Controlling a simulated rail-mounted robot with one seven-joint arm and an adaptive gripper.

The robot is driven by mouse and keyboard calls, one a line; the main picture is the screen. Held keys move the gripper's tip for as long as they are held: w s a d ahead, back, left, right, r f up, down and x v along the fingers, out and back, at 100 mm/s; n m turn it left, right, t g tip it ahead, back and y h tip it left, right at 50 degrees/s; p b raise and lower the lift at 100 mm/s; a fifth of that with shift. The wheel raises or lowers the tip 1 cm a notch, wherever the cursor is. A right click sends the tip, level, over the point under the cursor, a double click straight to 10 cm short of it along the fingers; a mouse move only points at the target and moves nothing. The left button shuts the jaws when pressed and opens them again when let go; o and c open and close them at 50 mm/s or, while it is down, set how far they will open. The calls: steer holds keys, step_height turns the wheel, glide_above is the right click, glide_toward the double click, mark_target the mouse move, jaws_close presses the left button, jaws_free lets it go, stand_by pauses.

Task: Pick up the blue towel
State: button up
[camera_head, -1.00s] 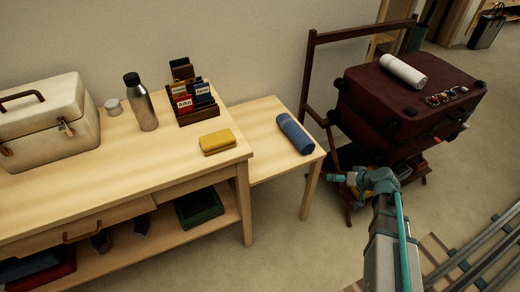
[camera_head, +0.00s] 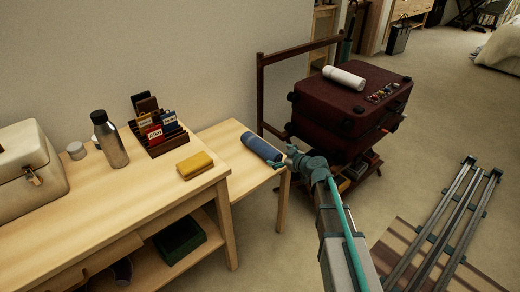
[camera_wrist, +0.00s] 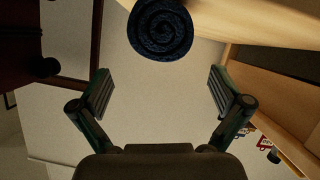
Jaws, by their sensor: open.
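The blue towel (camera_head: 262,149) is rolled up and lies on the low wooden side table. In the wrist view its spiral end (camera_wrist: 161,28) faces me at the top centre, on the table's edge. My gripper (camera_wrist: 160,92) is open and empty, its two fingers spread wide. The towel end is beyond the fingertips and not between them. In the head view my gripper (camera_head: 290,154) is just right of the towel, close to its near end. I cannot tell from the head view whether they touch.
The low side table (camera_head: 220,133) adjoins a taller workbench (camera_head: 130,190) holding a yellow folded cloth (camera_head: 195,165), a card rack (camera_head: 158,140), a metal bottle (camera_head: 109,140) and a cream case (camera_head: 30,165). A maroon suitcase (camera_head: 345,105) with a white roll (camera_head: 344,77) stands behind my arm.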

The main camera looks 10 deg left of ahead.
mark_target(268, 153)
steer(key=shift+s+f+p+x, duration=0.1)
steer(key=shift+f+p+x, duration=0.1)
steer(key=shift+x, duration=1.75)
steer(key=shift+s+f+p+x, duration=0.1)
steer(key=shift+s+f+x, duration=0.05)
steer(key=shift+x, duration=1.85)
steer(key=c, duration=1.2)
